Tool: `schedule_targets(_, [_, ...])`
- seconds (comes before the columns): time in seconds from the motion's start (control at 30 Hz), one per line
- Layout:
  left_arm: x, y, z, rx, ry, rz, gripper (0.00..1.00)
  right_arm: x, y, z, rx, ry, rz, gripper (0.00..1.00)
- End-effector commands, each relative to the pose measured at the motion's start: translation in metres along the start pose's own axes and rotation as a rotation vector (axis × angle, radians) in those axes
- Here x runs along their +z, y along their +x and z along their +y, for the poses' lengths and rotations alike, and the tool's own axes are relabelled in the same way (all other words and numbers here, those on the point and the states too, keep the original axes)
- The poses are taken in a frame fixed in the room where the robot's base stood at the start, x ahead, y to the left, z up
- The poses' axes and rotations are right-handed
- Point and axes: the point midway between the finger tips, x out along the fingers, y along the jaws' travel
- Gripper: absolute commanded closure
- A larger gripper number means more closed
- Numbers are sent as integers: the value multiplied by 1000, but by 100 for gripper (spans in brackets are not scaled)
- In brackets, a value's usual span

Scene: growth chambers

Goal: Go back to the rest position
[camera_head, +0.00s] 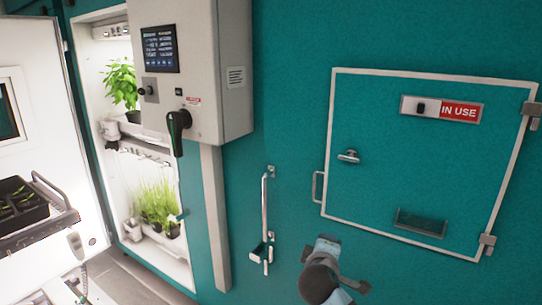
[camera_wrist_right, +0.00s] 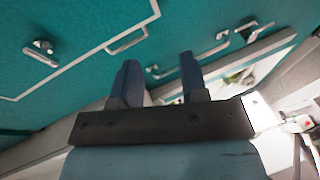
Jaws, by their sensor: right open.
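My right gripper shows in the right wrist view (camera_wrist_right: 158,64), with its two blue fingers apart and nothing between them. In the head view part of my right arm (camera_head: 320,280) shows at the bottom, right of the middle, in front of the teal wall and below the hatch; its fingers are hard to make out there. My left gripper is not in view.
A teal wall holds a closed hatch (camera_head: 430,170) with an "IN USE" sign (camera_head: 459,112). Left of it are a vertical handle (camera_head: 265,215), a control box (camera_head: 205,75) with a dark lever (camera_head: 178,130), and open plant shelves (camera_head: 150,235). A trolley tray (camera_head: 40,232) stands far left.

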Motion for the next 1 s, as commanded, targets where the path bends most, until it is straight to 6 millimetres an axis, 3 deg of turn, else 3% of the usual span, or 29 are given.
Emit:
schedule_targets(0.03, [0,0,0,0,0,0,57,15,-4,-39,-66,45,32,60])
schedule_targets(0.2, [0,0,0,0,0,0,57,59,-33,-147,-262,258,131,60])
schedule_targets(0.4, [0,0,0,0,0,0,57,118,-95,-247,-463,562,176,60])
schedule_targets(0.5, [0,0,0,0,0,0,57,149,-132,-284,-541,726,172,60])
schedule_targets(0.6, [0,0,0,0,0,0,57,177,-167,-310,-597,875,154,60])
schedule_targets(0.73, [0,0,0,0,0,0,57,203,-200,-327,-636,1017,129,60])
schedule_targets(0.87, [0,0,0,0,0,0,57,216,-216,-333,-650,1089,114,60])
schedule_targets(1.0, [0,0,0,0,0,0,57,219,-219,-334,-651,1107,113,60])
